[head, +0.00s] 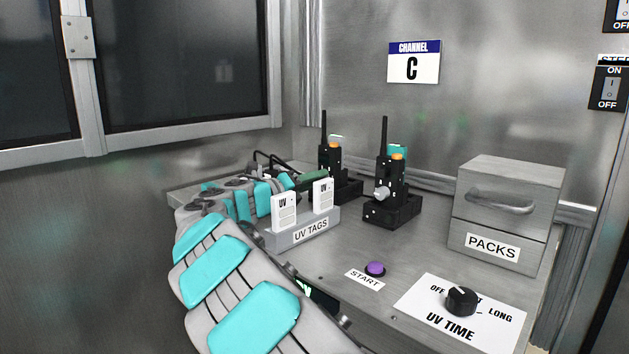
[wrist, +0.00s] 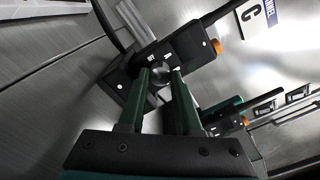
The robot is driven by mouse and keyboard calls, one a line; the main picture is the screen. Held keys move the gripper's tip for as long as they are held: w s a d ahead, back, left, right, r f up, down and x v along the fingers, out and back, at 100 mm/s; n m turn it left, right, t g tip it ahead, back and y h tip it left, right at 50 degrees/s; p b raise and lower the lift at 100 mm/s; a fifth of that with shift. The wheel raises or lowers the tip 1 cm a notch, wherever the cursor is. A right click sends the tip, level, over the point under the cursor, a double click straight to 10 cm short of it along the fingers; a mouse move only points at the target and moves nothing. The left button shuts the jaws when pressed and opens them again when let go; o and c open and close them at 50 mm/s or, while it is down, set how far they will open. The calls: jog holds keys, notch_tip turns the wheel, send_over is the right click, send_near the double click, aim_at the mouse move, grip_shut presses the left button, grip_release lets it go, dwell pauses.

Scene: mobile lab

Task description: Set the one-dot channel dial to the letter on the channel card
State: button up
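The channel card (head: 412,68) on the back wall reads C; part of it shows in the wrist view (wrist: 262,16). Two black radios with orange tops stand on the bench, a left one (head: 331,157) and a right one (head: 391,174) with a pale dial (head: 382,193). The dial's pointer and letters are mostly hidden.
The UV TAGS holder (head: 306,232) stands close beside my arm. A purple START button (head: 375,269), a UV TIME dial (head: 461,300) and a PACKS box (head: 507,205) are on the right. The bench between button and box is clear.

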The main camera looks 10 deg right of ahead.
grip_shut()
jog(key=shift+r+p, duration=0.1)
jog(key=shift+p, duration=0.35)
jog(key=shift+r+m+p, duration=0.1)
jog(key=shift+m+p, duration=0.9)
jog(key=m, duration=0.3)
jog(key=shift+f+m+p, duration=0.2)
jog(key=shift+m+p, duration=0.1)
jog(key=m, duration=0.4)
jog(key=shift+m, duration=0.3)
jog(key=m+b, duration=0.2)
jog(key=m, duration=0.3)
jog(key=shift+f+b, duration=0.15)
jog(key=shift+b, duration=0.2)
jog(key=m+b, duration=0.2)
jog(key=m, duration=0.2)
jog(key=shift+m+b, duration=0.8)
jog(key=shift+m, duration=0.5)
